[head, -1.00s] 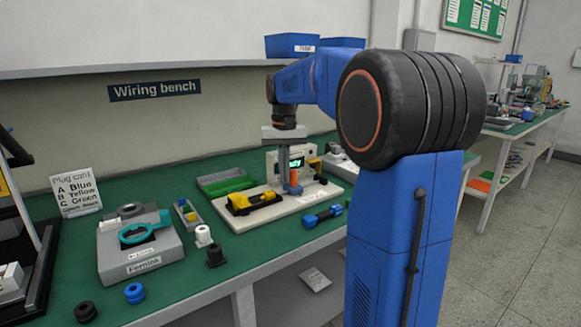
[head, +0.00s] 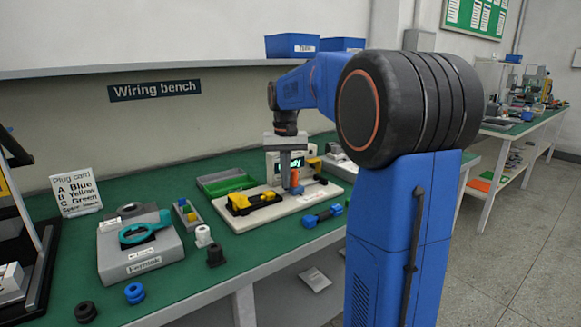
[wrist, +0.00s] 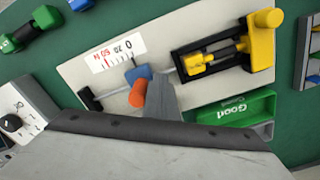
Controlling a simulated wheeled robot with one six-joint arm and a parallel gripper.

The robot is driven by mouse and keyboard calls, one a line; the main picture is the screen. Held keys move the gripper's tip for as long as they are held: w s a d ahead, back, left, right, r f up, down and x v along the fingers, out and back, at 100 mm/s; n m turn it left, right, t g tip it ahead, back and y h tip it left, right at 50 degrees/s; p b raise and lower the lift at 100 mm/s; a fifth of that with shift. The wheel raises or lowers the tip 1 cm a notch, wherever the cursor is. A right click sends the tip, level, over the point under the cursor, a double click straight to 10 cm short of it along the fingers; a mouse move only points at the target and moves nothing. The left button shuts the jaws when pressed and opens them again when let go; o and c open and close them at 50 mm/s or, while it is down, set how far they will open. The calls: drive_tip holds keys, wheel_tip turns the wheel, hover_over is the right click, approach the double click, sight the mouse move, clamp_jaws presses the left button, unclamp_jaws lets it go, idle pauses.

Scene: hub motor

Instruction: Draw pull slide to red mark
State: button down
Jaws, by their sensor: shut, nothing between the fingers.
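The pull slide is a blue block (wrist: 138,76) with an orange knob (wrist: 138,93), on a thin rod across a pale board (wrist: 75,70). A white scale card (wrist: 117,55) beside it has black and red marks; the block's pointer is near the 0 end, apart from the red marks. My gripper (wrist: 163,98) is shut and empty, its grey fingers right beside the knob in the wrist view; I cannot tell whether they touch. In the head view my gripper (head: 285,187) is low over the board, with the orange knob (head: 294,180) just right of it.
A yellow and black clamp (wrist: 225,53) is on the board at one end of the rod. A green tray (wrist: 235,108) lies beside the board.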

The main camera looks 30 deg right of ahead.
sight(294, 170)
drive_tip(key=shift+w+d, duration=0.1)
drive_tip(key=shift+d, duration=2.3)
idle(0.6)
drive_tip(key=shift+a, duration=0.1)
drive_tip(key=shift+a, duration=0.65)
drive_tip(key=shift+r, duration=4)
